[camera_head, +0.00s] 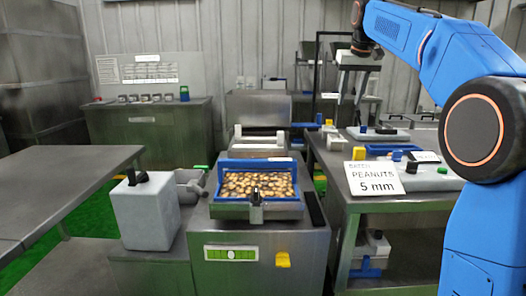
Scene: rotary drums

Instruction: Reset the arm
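My blue arm (425,45) rises along the right side and bends over to the left at the top. Its dark wrist (360,35) is near the top edge, right of centre, above the right-hand table. My gripper (353,85) appears as a grey shape below the wrist, small and merging with the equipment behind it. I cannot tell whether its fingers are apart or together. I see nothing clearly held in it.
A blue-rimmed tray (228,163) of peanuts sits on the central metal machine (260,270). A sign (374,178) reading "PEANUTS 5 mm" stands at the right table's (420,208) front edge. A grey canister (146,212) stands left. The left table (60,180) is bare.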

